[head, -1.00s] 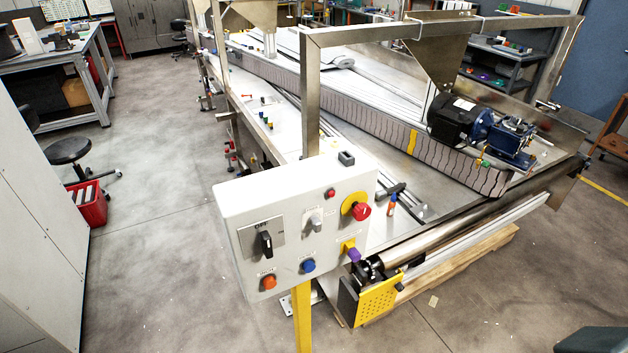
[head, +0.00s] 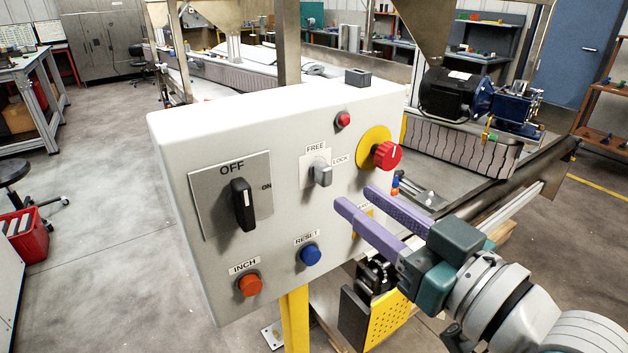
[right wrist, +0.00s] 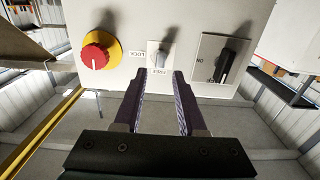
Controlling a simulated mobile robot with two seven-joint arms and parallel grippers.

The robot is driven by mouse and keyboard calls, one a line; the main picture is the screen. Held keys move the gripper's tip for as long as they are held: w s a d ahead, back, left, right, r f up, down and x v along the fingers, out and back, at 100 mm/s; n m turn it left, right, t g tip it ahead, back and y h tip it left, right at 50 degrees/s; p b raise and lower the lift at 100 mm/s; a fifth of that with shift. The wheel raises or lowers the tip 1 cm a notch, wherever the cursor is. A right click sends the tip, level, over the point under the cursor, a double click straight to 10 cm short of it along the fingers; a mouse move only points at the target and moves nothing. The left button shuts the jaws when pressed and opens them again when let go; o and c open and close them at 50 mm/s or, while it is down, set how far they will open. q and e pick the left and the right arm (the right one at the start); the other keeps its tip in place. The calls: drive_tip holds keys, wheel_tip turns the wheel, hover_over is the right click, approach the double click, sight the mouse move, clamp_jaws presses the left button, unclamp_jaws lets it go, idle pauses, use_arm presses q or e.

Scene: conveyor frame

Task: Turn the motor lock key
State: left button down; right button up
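The motor lock key (head: 321,174) is a small grey knob on a white plate marked FREE above and LOCK to its right. It is on the front of the white control box (head: 185,275). The key also shows in the right wrist view (right wrist: 159,58), straight ahead between the fingertips. My right gripper (head: 355,197) has two purple fingers, parted and empty. In the head view its tips are below and right of the key; no contact can be made out. It also shows in the right wrist view (right wrist: 161,85). My left gripper is not in view.
Around the key are a black OFF/ON switch (head: 242,204), a red emergency knob (head: 387,155) on a yellow disc, a red lamp (head: 343,119), a blue RESET button (head: 311,255) and an orange INCH button (head: 250,285). A conveyor with a motor (head: 452,95) stands behind.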

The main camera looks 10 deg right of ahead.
sight(329, 178)
drive_tip(key=b+x, duration=0.2)
drive_tip(key=x, duration=0.4)
drive_tip(key=shift+w+b, duration=0.15)
drive_tip(key=shift+b, duration=0.2)
clamp_jaws()
drive_tip(key=m, duration=1.1)
drive_tip(key=shift+m, duration=0.3)
drive_tip(key=m, duration=0.5)
drive_tip(key=shift+c, duration=1.5)
unclamp_jaws()
drive_tip(key=shift+m, duration=0.6)
drive_tip(key=o, duration=0.5)
